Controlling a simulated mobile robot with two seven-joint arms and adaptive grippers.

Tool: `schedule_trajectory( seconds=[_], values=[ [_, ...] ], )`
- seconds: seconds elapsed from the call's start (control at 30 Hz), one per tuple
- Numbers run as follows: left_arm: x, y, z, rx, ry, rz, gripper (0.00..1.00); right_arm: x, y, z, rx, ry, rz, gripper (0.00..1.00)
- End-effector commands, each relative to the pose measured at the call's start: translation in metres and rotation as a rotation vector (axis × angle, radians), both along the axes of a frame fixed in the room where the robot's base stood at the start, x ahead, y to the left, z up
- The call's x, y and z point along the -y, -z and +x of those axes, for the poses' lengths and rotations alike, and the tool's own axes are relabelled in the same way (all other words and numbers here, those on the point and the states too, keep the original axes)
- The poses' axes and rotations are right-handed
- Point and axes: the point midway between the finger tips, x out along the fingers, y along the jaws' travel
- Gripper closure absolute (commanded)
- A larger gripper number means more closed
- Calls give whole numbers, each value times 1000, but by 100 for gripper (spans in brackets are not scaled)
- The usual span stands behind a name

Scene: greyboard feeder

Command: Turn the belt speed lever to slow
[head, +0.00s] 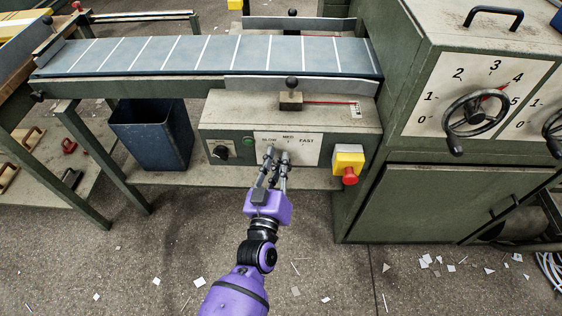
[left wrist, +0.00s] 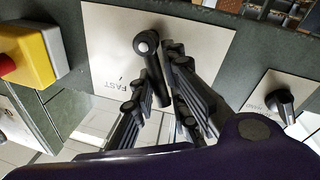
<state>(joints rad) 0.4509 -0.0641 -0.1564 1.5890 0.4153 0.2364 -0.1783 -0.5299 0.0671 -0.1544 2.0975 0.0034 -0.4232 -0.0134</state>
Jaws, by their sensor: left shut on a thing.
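The belt speed plate (head: 312,151) is on the front of the grey-green control box, with SLOW, MED and FAST printed along its top. My left gripper (head: 276,155) is in front of this plate, near SLOW and MED. In the left wrist view the dark speed lever (left wrist: 146,42) lies between the two fingers, which are shut on its handle. That view is turned over, and the handle leans away from the FAST label (left wrist: 124,84). The fingers cover part of the handle, and I cannot tell which mark it points at. My right gripper is not in view.
A yellow box with a red stop button (head: 349,174) sits right of the plate. A black knob (head: 221,152) and a green button (head: 248,142) are left. The belt (head: 200,54) runs behind. A blue bin (head: 150,132) stands left. A handwheel (head: 476,112) is at right.

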Motion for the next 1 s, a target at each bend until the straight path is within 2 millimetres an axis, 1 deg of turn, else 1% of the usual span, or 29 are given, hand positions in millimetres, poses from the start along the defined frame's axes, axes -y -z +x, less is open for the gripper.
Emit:
schedule_trajectory(
  seconds=[0.03, 0.3, 0.7, 0.73, 0.8, 1.0],
  values=[
    [8, 1, -1, -4, 14, -28, 100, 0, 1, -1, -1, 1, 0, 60],
    [6, 1, -1, -4, 14, -94, 100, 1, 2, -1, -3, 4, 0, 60],
    [6, 1, -1, -3, 13, -100, 100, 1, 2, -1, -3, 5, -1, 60],
    [6, 1, -1, -3, 13, -100, 81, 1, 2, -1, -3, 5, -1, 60],
    [6, 1, -1, -3, 13, -99, 72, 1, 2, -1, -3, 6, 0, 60],
    [3, 1, -1, -1, 11, -96, 71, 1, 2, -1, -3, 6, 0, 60]
  ],
)
